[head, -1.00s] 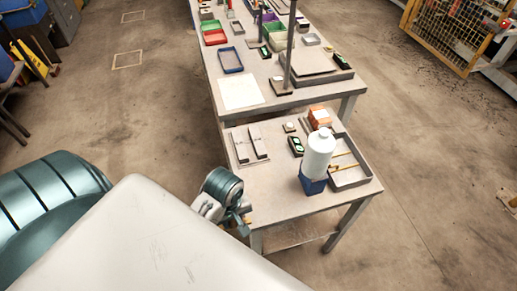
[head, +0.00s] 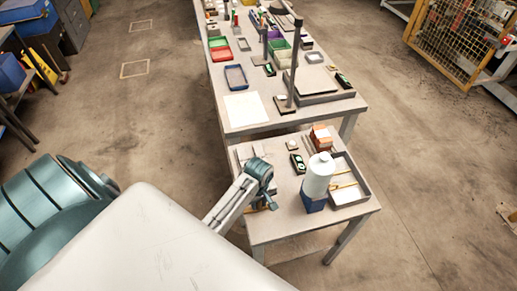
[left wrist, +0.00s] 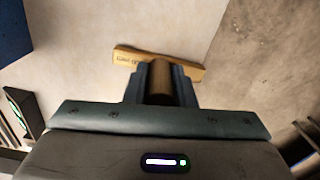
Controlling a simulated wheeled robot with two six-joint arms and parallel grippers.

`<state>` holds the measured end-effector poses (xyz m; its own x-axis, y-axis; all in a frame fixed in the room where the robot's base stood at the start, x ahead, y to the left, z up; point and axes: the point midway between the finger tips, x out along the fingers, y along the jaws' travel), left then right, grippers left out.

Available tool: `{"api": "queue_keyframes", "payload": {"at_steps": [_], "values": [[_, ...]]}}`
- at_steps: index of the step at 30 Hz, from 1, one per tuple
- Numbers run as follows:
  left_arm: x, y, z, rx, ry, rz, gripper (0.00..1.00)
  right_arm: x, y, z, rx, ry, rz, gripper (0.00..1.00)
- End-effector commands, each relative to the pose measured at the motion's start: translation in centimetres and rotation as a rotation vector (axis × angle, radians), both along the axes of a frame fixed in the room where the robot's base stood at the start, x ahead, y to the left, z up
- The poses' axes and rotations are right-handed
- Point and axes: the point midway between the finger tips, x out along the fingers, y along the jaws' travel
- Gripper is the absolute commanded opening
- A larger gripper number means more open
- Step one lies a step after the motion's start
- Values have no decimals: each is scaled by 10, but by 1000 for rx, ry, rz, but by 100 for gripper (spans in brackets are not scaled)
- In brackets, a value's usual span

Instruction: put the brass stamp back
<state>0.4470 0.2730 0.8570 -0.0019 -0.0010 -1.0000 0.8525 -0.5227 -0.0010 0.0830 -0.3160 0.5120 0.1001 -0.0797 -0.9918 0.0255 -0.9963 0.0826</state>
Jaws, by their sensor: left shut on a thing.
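The brass stamp (left wrist: 190,72) is a yellowish bar with dark lettering joined to a brown round shank, seen in the left wrist view. My left gripper (left wrist: 160,82) is shut on the shank, and the bar sticks out crosswise beyond the fingers. In the head view my left gripper (head: 267,198) is over the front left part of the small table (head: 285,226), with a bit of the brass stamp (head: 272,205) showing below it. I cannot tell whether the stamp touches the table. My right gripper is not in view.
A grey tray (head: 368,190) is at right.

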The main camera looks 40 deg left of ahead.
Motion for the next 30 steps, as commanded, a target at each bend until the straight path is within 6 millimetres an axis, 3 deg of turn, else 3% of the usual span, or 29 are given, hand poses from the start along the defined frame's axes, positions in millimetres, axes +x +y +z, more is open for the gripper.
{"api": "queue_keyframes", "payload": {"at_steps": [12,13,15,16,25,30], "values": [[0,0,-7,1,-1,0,9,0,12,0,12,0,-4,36],[0,0,-7,1,-1,0,29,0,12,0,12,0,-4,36],[0,0,-6,1,-1,0,43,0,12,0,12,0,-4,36],[0,0,-6,1,-1,0,45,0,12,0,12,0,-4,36],[0,0,-4,1,-2,0,45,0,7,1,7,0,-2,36],[1,0,11,1,-6,0,45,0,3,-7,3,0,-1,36]]}}
